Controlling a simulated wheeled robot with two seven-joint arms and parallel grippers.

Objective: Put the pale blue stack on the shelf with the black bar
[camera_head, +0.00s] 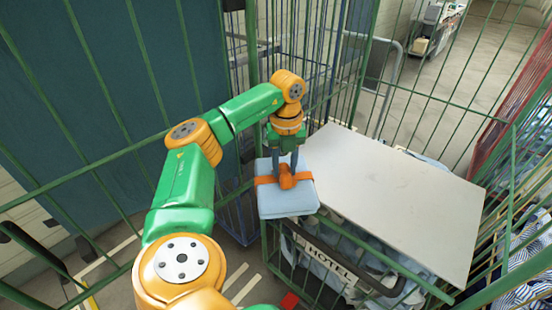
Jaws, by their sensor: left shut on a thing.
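The pale blue stack (291,204) is a folded, box-like bundle tied with an orange band and knot. My left gripper (287,168) reaches down from above and is shut on the orange knot at its top. The stack looks level and overlaps the left corner of a pale shelf board (400,198) in the picture; I cannot tell whether it touches it. The board lies flat and bare on the green wire cage. A dark bar (345,273) runs along the cage front below the board, near a "HOTEL" label. My right gripper is out of view.
Green cage bars (372,60) rise behind and beside the board. Pale linens (350,250) fill the cage below it. A red cage (505,90) and striped cloth (530,240) are at the right. A blue-green panel (90,100) stands at the left.

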